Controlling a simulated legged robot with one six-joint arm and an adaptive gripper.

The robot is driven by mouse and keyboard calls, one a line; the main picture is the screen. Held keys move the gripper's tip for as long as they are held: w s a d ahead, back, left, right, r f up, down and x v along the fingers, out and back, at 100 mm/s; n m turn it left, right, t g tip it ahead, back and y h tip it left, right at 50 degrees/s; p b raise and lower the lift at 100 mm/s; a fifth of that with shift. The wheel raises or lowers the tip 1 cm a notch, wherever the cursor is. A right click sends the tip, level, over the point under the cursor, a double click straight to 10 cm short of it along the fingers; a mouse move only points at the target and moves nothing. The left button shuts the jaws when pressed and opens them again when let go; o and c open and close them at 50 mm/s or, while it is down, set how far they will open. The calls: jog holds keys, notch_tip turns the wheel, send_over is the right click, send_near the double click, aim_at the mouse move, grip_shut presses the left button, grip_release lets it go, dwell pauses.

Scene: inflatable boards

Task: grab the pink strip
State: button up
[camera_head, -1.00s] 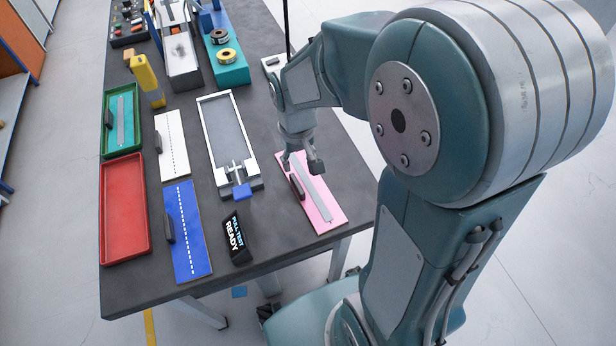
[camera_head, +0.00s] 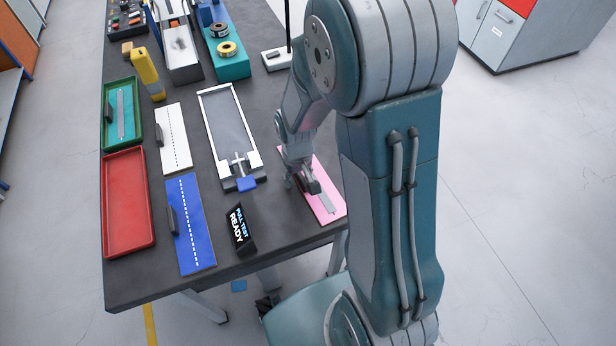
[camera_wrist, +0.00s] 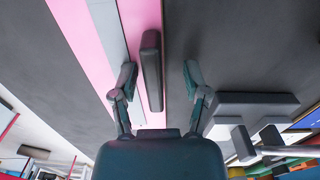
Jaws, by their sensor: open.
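The pink strip (camera_head: 333,188) is a flat pink board near the table's right edge, with a grey band along it and a dark handle block on it. In the wrist view the pink strip (camera_wrist: 82,40) runs beside the grey band (camera_wrist: 108,25), and the dark handle (camera_wrist: 152,70) lies along its edge. My gripper (camera_wrist: 160,76) is open, with one finger on each side of the handle's near part. Contact with it cannot be told. In the head view my gripper (camera_head: 302,182) is low over the pink strip and hides part of it.
A grey clamp frame (camera_head: 228,125), a blue board (camera_head: 195,235) and a "PULL TEST READY" sign (camera_head: 240,230) stand to the left. A white board (camera_head: 174,135), a red tray (camera_head: 127,253) and a green tray (camera_head: 107,145) lie farther left.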

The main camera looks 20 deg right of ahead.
jog(key=shift+d, duration=0.35)
grip_shut()
jog(key=shift+s, duration=0.1)
jog(key=shift+a, duration=0.1)
